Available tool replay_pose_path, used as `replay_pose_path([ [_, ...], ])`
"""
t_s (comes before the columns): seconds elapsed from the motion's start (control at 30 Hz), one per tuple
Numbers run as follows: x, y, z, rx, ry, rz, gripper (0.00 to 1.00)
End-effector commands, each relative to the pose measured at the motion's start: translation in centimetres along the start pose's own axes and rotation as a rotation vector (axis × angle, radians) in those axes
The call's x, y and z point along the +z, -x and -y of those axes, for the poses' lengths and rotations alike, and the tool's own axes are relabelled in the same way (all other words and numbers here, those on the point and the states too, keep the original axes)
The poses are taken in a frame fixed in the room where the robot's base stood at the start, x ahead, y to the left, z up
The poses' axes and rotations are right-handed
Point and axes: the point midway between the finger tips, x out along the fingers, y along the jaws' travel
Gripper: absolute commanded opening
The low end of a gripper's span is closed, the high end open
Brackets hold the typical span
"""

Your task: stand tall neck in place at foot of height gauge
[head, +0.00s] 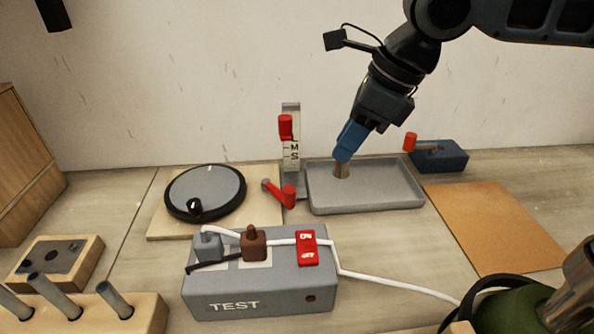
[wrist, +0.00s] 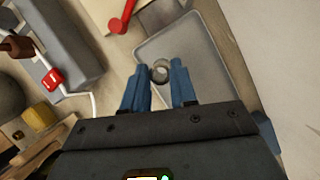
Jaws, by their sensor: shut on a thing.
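My gripper (head: 346,150) has blue fingers and points down over the grey tray. It is shut on a short brownish metal tube, a neck (head: 341,171), whose lower end is at or just above the tray floor; I cannot tell if it touches. In the wrist view the neck (wrist: 160,71) shows as a round hollow end between the fingertips. The height gauge (head: 291,150) stands upright left of the tray, marked L, M, S, with a red slider (head: 286,127) near its top. Its foot is apart from the neck, to the left.
The grey tray (head: 400,203) is otherwise empty. A red lever (head: 288,195) lies before the gauge. A round dial plate (head: 205,190) is left, a TEST box (head: 255,285) in front with a white cable. A wooden rack (head: 145,315) holds several tubes. An orange-brown mat (head: 495,225) is bare.

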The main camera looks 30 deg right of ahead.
Motion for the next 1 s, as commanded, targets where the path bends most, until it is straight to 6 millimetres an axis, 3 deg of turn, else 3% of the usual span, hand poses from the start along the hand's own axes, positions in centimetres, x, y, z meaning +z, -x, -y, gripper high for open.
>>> replay_pose_path([
  [0.33, 1.6, -1.9, 0.0, 0.004, -0.008, 0.002, 0.0],
  [0.47, 3.2, -3.5, 0.0, 0.004, -0.005, 0.0, 0.0],
  [0.73, 4.3, -5.0, 0.1, 0.001, -0.005, -0.002, 0.0],
  [1.0, 5.8, -7.7, 0.1, 0.0, -0.006, 0.001, 0.0],
])
